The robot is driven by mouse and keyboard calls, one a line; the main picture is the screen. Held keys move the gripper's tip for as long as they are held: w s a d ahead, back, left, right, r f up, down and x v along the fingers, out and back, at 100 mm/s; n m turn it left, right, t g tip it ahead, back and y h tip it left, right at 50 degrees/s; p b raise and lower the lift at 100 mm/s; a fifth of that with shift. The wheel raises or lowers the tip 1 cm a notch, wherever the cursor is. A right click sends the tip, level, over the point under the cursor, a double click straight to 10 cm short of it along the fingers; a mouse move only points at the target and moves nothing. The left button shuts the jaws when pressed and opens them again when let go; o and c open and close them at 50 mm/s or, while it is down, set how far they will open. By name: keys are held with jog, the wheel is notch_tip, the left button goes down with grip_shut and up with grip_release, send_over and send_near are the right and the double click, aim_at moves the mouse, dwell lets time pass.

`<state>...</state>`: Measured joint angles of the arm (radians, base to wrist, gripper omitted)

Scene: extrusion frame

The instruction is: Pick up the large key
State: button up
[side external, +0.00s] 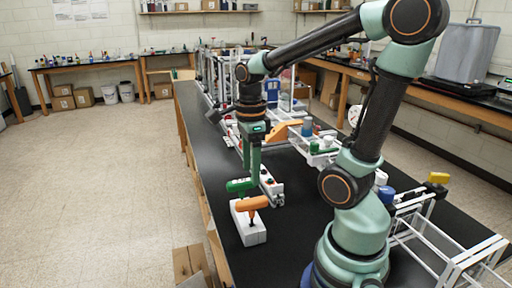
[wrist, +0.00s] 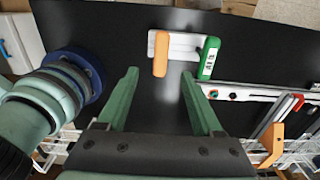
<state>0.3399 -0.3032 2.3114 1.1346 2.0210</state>
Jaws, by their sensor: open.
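A white holder block (side external: 248,226) stands on the black bench near its left edge. Two T-shaped keys stand in it, one with an orange handle (side external: 251,203) and one with a green handle (side external: 241,185). In the wrist view the orange handle (wrist: 161,54) and the green handle (wrist: 209,58) lie side by side on the holder (wrist: 183,46). I cannot tell for certain which is the large key. My gripper (side external: 251,174) points down, open and empty, just behind the keys. In the wrist view its fingers (wrist: 159,76) are apart, with the orange handle beyond them, between their lines.
A white rail with red and green buttons (side external: 270,185) lies right behind the holder. An orange bracket (side external: 283,132) and white racks stand farther back. A white frame (side external: 445,240) is at the right. The bench (side external: 300,225) is clear right of the holder.

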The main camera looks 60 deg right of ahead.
aim_at(252, 200)
notch_tip(252, 200, down, 10)
jog(key=shift+d, duration=0.1)
dwell(0.4)
jog(key=shift+f, duration=0.2)
dwell(0.6)
grip_shut()
